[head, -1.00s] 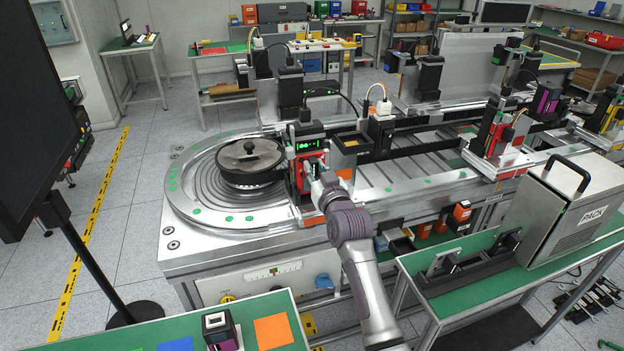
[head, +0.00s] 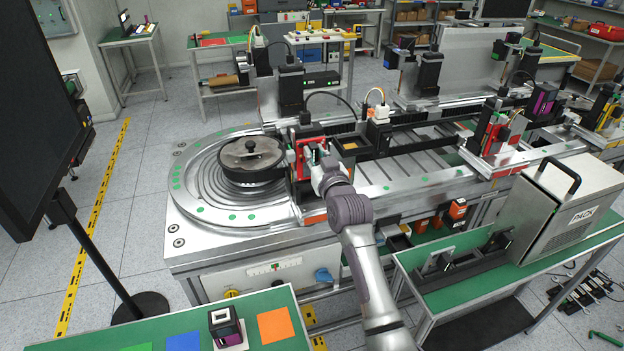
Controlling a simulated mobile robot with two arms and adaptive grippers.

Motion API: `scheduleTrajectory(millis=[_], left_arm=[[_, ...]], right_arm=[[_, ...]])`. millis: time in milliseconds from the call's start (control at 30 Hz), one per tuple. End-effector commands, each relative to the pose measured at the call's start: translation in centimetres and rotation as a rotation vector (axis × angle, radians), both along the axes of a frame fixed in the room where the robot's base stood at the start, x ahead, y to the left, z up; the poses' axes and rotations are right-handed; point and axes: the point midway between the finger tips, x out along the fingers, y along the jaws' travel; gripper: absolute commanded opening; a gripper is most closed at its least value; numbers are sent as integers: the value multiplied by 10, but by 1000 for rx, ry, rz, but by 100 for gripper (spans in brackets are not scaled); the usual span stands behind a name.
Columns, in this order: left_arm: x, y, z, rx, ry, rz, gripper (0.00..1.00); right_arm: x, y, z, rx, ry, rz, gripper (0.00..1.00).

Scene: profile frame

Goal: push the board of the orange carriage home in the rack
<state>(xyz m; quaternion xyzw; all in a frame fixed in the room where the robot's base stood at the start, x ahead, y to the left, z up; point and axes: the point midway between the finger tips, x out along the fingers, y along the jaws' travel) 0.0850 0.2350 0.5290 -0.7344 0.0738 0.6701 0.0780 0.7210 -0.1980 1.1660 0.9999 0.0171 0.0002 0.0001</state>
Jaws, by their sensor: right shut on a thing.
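My right gripper (head: 322,168) comes in from the lower right and is at the front of the upright red-framed unit (head: 312,146) on the machine, just right of the round lidded pan. It is shut on what looks like the board there, but its fingers and wrist hide most of the board and the contact. An orange strip (head: 314,218) shows low on the carriage below the gripper. The dark rack frame (head: 299,190) stands around and under this unit. How deep the board sits in the rack cannot be told. My left gripper is not in view.
The round pan (head: 250,160) sits close on the left. A dark open-topped box (head: 352,146) is close on the right, beside the rails. A PACK case (head: 567,205) stands on the green bench at right. The front green table (head: 190,322) holds coloured squares.

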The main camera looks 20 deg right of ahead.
Motion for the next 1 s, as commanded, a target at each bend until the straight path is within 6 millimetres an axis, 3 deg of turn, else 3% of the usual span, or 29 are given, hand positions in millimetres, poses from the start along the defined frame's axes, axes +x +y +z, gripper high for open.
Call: scheduleTrajectory(millis=[800, 1000], left_arm=[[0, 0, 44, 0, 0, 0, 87], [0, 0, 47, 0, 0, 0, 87]], right_arm=[[0, 0, 48, 0, -2, 0, 0], [0, 0, 51, 0, -1, 0, 0]])
